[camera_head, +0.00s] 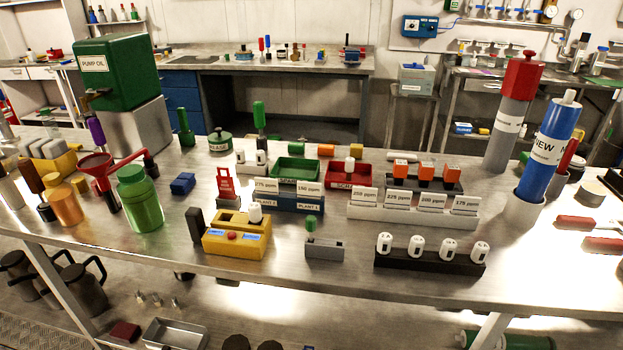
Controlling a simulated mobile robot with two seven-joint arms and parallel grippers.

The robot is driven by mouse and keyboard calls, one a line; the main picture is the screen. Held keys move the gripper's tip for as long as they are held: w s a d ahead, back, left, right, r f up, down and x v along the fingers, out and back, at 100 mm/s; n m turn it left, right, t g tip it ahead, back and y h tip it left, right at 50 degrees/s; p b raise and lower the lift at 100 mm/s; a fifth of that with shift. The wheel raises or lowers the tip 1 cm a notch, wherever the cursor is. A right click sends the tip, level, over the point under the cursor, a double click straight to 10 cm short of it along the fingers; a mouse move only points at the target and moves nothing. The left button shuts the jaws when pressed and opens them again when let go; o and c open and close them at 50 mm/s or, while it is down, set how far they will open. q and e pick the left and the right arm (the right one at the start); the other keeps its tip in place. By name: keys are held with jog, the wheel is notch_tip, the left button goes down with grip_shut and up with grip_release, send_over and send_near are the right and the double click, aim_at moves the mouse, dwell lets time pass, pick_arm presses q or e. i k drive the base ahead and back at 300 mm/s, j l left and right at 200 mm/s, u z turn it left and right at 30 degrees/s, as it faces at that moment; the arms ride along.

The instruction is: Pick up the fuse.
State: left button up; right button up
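No part is plainly labelled as the fuse, and I cannot tell for sure which small piece it is. Small candidates on the steel bench (330,281) include a white cylinder (255,213) upright on a yellow box (236,242), a white cylinder (398,156) lying at the back, and an orange cylinder (326,150) lying left of it. Several white pieces with dark markings (415,246) stand in a row in a black rack (430,264) at the front. Neither of my grippers shows in this view.
A green pump oil tank (118,72) and green bottle (138,198) stand at left. Tall grey-red (511,112) and blue (551,150) cylinders stand at right. Labelled white blocks (412,214), a green tray (295,169) and a red tray (347,175) crowd the middle. The front edge is mostly bare.

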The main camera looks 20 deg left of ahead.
aim_at(254, 212)
jog(key=u, duration=1.3)
